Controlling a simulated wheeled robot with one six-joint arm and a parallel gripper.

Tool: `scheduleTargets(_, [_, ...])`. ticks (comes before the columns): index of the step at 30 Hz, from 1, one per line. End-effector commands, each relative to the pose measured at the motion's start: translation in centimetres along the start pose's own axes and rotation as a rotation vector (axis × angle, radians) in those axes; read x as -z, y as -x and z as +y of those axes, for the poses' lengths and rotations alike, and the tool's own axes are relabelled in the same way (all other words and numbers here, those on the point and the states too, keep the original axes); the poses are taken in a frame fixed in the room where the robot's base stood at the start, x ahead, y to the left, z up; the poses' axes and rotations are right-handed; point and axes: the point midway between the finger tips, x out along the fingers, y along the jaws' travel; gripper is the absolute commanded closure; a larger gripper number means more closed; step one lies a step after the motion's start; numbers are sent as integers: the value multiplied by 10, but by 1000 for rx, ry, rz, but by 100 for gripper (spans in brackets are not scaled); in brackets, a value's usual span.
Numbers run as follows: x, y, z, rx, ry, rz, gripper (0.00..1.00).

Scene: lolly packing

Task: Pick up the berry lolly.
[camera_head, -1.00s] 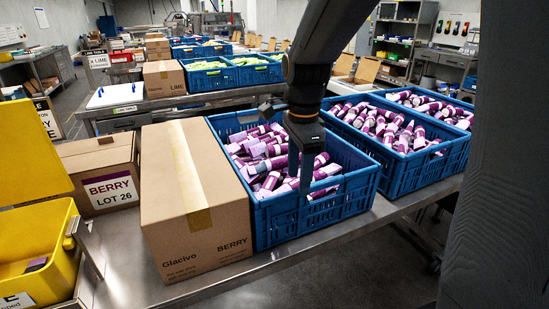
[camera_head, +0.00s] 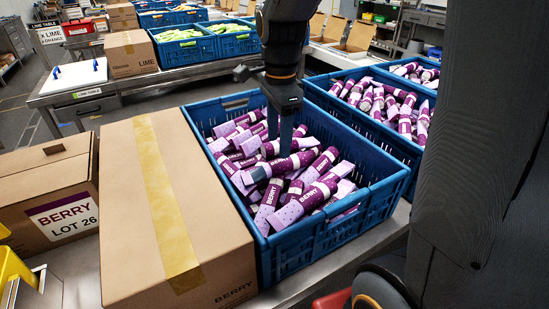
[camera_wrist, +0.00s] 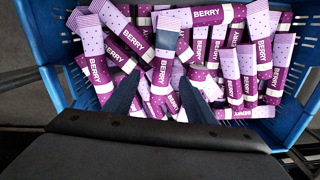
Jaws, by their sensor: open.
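One berry lolly (camera_head: 303,160) lies on top of the pile, close by my fingertips. My gripper (camera_head: 286,148) points down into the crate, its fingers apart and holding nothing. In the wrist view, my gripper (camera_wrist: 158,95) has its two fingers spread over the pile. A lolly (camera_wrist: 163,70) with a dark grey patch lies between and beyond the fingertips. Whether the fingers touch any wrapper cannot be told.
A closed cardboard box (camera_head: 225,255) stands against the crate's left side. A BERRY LOT 26 box (camera_head: 40,170) is farther left. Another blue crate (camera_head: 385,150) of berry lollies stands to the right. The crate walls rise around the pile.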

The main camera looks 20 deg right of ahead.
Motion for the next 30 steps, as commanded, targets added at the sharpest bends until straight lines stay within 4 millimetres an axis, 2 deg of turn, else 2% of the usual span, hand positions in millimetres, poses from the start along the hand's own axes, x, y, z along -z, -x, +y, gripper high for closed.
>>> scheduleTargets(21, [6, -71, -5, -4, 0, 0, 50])
scheduleTargets(30, [6, -75, -6, 0, 0, 0, 50])
